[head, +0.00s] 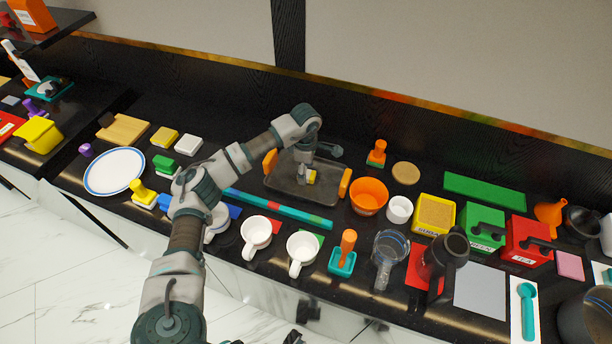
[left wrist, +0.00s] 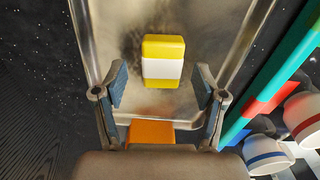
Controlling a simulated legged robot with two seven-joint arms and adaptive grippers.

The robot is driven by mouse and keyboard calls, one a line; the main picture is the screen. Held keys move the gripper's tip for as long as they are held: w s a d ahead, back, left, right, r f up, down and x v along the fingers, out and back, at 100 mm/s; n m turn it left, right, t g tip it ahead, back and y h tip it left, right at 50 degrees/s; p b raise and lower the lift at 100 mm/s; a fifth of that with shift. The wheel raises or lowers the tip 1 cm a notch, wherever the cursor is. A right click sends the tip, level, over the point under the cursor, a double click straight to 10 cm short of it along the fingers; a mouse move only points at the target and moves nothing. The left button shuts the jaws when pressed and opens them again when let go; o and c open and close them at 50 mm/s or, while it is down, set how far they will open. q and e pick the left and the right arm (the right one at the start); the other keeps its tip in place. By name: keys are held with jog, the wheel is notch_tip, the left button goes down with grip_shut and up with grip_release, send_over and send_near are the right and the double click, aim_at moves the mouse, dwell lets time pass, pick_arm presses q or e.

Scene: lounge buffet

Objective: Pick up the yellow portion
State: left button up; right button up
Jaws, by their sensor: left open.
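The yellow portion (left wrist: 163,48), a small block with yellow ends and a white middle band, lies on the dark metal tray (left wrist: 95,40). In the head view the portion (head: 311,176) shows small on the tray (head: 290,192), partly hidden by my gripper. My left gripper (head: 308,170) is over the tray, close to the portion. In the left wrist view my left gripper (left wrist: 161,88) is open, with its fingers apart and nothing between their tips. The portion is just ahead of the fingertips, about centred between them. I do not see my right gripper.
The tray has orange handles (head: 345,182). An orange bowl (head: 369,196) and a white cup (head: 399,209) stand to its right. A teal, red and green bar (head: 280,209) lies in front, with white mugs (head: 302,248) nearer. A wall rises behind the counter.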

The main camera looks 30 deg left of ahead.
pick_arm(q)
jog(key=shift+d+f, duration=0.2)
jog(key=shift+f, duration=0.35)
jog(key=shift+d, duration=0.25)
jog(key=shift+a, duration=0.15)
jog(key=c, duration=0.8)
jog(key=shift+a+f, duration=0.1)
jog(key=shift+a, duration=0.15)
jog(key=shift+c, duration=0.7)
pick_arm(e)
jog(key=shift+w+a, duration=0.15)
jog(key=shift+w, duration=0.25)
pick_arm(q)
jog(key=shift+d+r, duration=0.15)
jog(key=shift+r, duration=0.05)
notch_tip(320, 180, up, 10)
jog(key=p, duration=0.1)
jog(key=shift+p, duration=0.3)
pick_arm(e)
jog(key=s+d+g, duration=0.2)
jog(key=s+g, duration=0.1)
jog(key=s, duration=0.3)
jog(key=shift+d+f+h, duration=0.15)
jog(key=shift+f+h, duration=0.05)
jog(key=shift+h, duration=0.2)
pick_arm(q)
jog(key=shift+f, duration=0.1)
